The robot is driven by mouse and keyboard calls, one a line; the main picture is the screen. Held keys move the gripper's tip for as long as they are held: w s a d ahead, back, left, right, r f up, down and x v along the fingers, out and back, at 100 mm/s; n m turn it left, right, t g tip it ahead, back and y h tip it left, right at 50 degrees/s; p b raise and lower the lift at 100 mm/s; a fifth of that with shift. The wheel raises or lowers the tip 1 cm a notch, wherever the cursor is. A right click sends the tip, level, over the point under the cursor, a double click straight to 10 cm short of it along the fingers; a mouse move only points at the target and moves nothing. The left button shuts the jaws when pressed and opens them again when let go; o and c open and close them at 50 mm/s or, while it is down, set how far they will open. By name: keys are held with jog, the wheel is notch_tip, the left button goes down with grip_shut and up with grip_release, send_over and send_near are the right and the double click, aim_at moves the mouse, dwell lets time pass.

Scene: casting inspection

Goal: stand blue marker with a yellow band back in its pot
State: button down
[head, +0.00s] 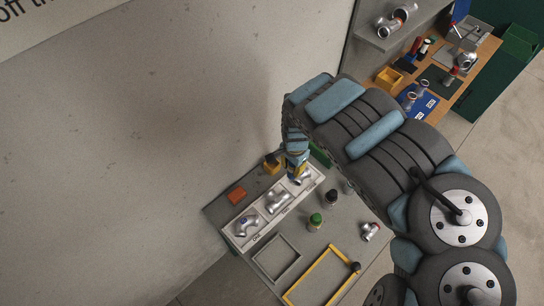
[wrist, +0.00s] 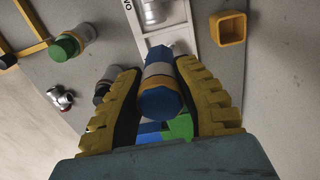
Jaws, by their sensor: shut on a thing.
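The blue marker (wrist: 160,102) with a yellow band is between the fingers of my gripper (wrist: 162,92) in the wrist view. Its near end faces the camera, and a grey section and more blue show beyond the band. My gripper is shut on it. In the head view my gripper (head: 297,168) is over the far end of the white tray, and the marker is hard to make out. The small yellow pot (wrist: 232,28) stands apart from the marker, upper right in the wrist view, and looks empty. The pot (head: 272,168) is just left of my gripper in the head view.
The white tray (head: 236,232) holds several metal castings. A green-capped marker (head: 315,221) and a dark-capped one (head: 331,197) stand to its right. An orange block (head: 236,195) lies left. Grey and yellow frames (head: 300,292) lie in front. A wall rises behind the table.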

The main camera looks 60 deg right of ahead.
jog(key=w+d+f+b, duration=0.7)
jog(key=w+f+b, duration=0.2)
jog(key=w, duration=0.1)
jog(key=shift+w+b, duration=0.2)
jog(key=shift+b, duration=0.15)
dwell(1.2)
